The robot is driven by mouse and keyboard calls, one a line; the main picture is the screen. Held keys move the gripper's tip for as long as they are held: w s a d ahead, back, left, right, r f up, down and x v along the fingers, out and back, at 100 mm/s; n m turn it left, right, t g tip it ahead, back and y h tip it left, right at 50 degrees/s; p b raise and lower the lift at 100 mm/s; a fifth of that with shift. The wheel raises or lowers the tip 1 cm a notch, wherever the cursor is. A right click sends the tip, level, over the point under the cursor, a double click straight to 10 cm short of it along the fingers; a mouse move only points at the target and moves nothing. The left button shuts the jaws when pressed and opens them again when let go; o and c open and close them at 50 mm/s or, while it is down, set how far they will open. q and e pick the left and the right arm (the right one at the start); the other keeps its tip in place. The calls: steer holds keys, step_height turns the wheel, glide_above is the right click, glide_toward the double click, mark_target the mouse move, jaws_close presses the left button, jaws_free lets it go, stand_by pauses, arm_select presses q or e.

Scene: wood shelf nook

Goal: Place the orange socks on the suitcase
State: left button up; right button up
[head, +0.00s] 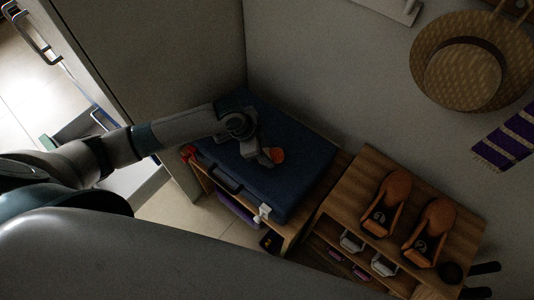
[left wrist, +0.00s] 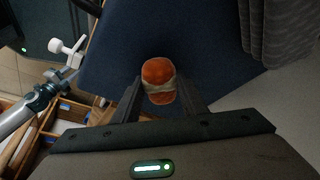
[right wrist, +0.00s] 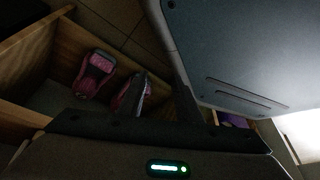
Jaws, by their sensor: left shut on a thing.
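The rolled orange socks (head: 277,155), with a paler band around them, are between the fingers of my left gripper (head: 268,157). In the left wrist view the socks (left wrist: 158,80) show between both fingertips, over the dark blue suitcase (left wrist: 205,50). My left gripper is shut on them. The suitcase (head: 300,155) lies flat on a wooden bench (head: 290,240), its handle facing the front. I cannot tell whether the socks touch its top. My right gripper (right wrist: 160,95) shows only in its own wrist view, its fingers apart with nothing seen held.
A wooden shoe cabinet (head: 350,190) stands right of the suitcase with brown shoes (head: 387,203) on top. A straw hat (head: 460,65) and a purple striped scarf (head: 505,140) hang on the wall. Pink shoes (right wrist: 95,75) sit in a compartment near my right gripper.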

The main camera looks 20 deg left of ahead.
arm_select(q)
steer(key=shift+f, duration=0.65)
arm_select(e)
steer(key=shift+s+d+f, duration=0.2)
steer(key=shift+s, duration=0.4)
steer(key=shift+s+d+f, duration=0.15)
steer(key=shift+s, duration=0.45)
arm_select(q)
steer(key=shift+f, duration=0.1)
steer(key=o, duration=1)
arm_select(e)
steer(key=shift+s, duration=0.1)
arm_select(q)
steer(key=shift+a+r, duration=0.2)
steer(key=shift+r, duration=0.4)
steer(key=v, duration=1.1)
steer(key=shift+d+b, duration=0.1)
steer(key=shift+b, duration=0.3)
arm_select(e)
steer(key=w, duration=0.1)
steer(key=w+a, duration=0.1)
steer(key=shift+w+a+r, duration=0.15)
steer(key=shift+w+r, duration=0.2)
steer(key=shift+w, duration=0.05)
